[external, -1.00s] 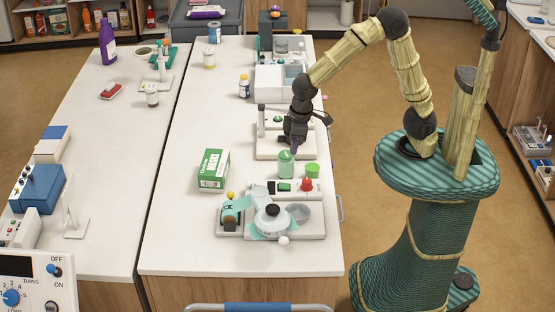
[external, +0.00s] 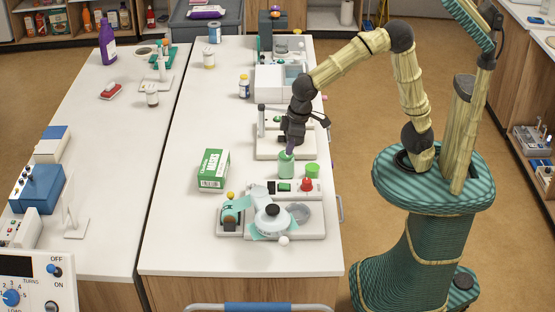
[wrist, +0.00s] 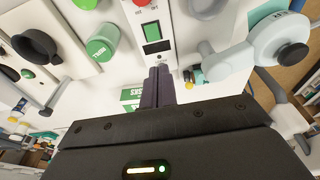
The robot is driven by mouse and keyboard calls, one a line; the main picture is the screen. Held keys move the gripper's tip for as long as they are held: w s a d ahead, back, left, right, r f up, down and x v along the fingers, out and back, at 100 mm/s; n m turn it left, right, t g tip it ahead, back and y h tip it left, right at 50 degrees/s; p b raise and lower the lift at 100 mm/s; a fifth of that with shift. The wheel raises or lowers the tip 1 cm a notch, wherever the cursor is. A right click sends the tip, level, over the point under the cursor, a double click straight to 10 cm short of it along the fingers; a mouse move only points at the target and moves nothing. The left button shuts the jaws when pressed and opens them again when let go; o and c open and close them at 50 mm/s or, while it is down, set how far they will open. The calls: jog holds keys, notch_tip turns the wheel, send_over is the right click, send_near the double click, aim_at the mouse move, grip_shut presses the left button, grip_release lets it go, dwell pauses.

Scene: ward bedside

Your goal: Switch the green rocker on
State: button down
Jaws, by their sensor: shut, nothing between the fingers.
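The green rocker (external: 284,187) is on the white panel of a bench device, between a small dark window and a red knob (external: 307,184). In the wrist view the green rocker (wrist: 151,31) shows unobstructed, just beyond the dark window (wrist: 157,47). My gripper (external: 290,149) is shut and empty, pointing down by the green jar (external: 286,163), behind the panel. In the wrist view the tips of my gripper (wrist: 158,73) appear just below the dark window, apart from the rocker in the picture. I cannot tell their height above the panel.
A green and white box (external: 213,170) stands to the left. The device's round white head with a black knob (external: 272,210) is in front. The bench's front left is clear.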

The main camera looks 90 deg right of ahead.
aim_at(280, 188)
jog(key=w+f, duration=0.1)
jog(key=f, duration=0.8)
jog(key=w+f, duration=0.1)
jog(key=f, duration=0.3)
jog(key=shift+w+f, duration=0.3)
jog(key=shift+f, duration=0.1)
jog(key=shift+w+p, duration=0.1)
jog(key=shift+p, duration=0.5)
jog(key=shift+w+f+g, duration=0.1)
jog(key=shift+f+g, duration=0.15)
jog(key=shift+g, duration=0.05)
jog(key=shift+s, duration=0.2)
jog(key=shift+s+r, duration=0.2)
jog(key=shift+s, duration=0.45)
